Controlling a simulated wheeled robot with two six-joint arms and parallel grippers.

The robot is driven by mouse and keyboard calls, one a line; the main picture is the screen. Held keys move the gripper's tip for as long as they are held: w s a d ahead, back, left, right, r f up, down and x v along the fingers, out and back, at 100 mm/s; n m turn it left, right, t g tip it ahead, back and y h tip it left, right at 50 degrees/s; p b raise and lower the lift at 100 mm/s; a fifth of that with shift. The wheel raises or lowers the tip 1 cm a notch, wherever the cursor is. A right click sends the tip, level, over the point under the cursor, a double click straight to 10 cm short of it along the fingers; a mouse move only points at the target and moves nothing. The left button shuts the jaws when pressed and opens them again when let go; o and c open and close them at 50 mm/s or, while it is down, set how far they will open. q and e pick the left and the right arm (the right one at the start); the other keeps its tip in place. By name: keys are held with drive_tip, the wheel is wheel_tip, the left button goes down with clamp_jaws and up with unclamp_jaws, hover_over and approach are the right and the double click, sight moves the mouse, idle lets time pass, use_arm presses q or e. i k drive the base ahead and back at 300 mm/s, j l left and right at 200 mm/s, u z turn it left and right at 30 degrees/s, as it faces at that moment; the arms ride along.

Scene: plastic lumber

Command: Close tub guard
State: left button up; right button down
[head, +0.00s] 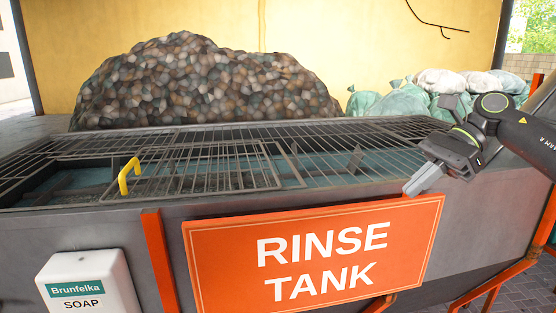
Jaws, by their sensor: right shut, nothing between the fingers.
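The rinse tank is a long grey metal tub (290,207) with dark wire guards over its top. A wire guard panel (205,180) with a yellow handle (129,176) at its left end lies across the front middle of the tub. Openings beside the panel show the bluish inside of the tub (315,170). My right gripper (412,190) is shut and empty. It hangs over the front rim at the right, well away from the yellow handle. I cannot tell whether it touches the rim. My left gripper is not in view.
An orange "RINSE TANK" sign (320,255) and a white soap dispenser (88,284) are on the tub's front. A large pile of brown and grey pieces (205,85) stands behind it. Pale green and white sacks (405,100) lie at the back right. The space above the handle is clear.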

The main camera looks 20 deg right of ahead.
sight(134, 162)
drive_tip(key=i, duration=0.9)
